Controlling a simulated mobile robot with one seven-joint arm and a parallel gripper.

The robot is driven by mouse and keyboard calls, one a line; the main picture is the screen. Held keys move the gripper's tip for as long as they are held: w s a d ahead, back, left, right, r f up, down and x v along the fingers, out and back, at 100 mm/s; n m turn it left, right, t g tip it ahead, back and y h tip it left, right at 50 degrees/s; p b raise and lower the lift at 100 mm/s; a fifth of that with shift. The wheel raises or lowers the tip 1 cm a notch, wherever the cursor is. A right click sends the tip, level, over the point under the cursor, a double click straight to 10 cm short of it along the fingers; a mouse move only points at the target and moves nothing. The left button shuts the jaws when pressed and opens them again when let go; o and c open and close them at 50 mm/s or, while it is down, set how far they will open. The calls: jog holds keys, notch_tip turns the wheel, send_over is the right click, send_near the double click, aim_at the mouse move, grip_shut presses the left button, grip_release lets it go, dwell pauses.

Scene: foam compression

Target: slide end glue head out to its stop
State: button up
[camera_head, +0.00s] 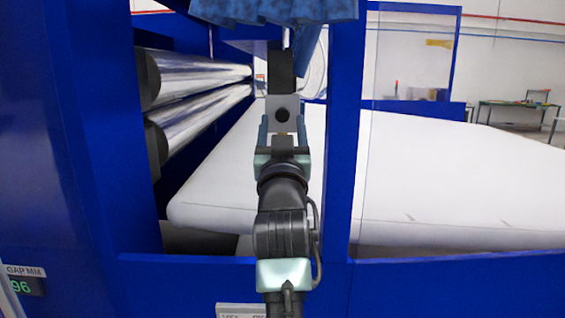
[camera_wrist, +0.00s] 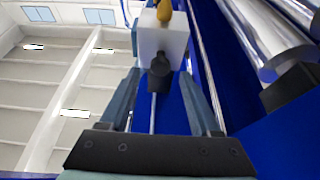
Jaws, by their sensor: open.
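The end glue head shows in the head view as a pale grey block (camera_head: 291,103) with a dark round knob (camera_head: 282,115) on its near face, in front of a dark upright bar. In the wrist view the glue head is a white block (camera_wrist: 174,42) with a yellow tip (camera_wrist: 164,11) and a black knob (camera_wrist: 160,76) sticking out towards me. My gripper (camera_head: 281,122) is open, and its fingers lie on either side of the knob. In the wrist view the gripper (camera_wrist: 160,82) shows gaps between both fingers and the knob. Contact with the block cannot be told.
Blue machine posts (camera_head: 345,130) frame the opening around my arm. Shiny rollers (camera_head: 200,80) are at left, and a white belt-like slab (camera_head: 450,180) runs behind and right. A gap display (camera_head: 27,286) is at lower left.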

jog(key=b+v, duration=0.4)
jog(key=v, duration=0.6)
jog(key=shift+s+b, duration=0.25)
jog(key=shift+b, duration=0.05)
jog(key=shift+f, duration=0.15)
jog(key=s+r+t, duration=0.2)
jog(key=s+r, duration=0.3)
jog(key=s, duration=0.5)
jog(key=s+r+t, duration=0.3)
jog(key=s+r, duration=0.3)
jog(key=s, duration=0.5)
jog(key=shift+w, duration=0.1)
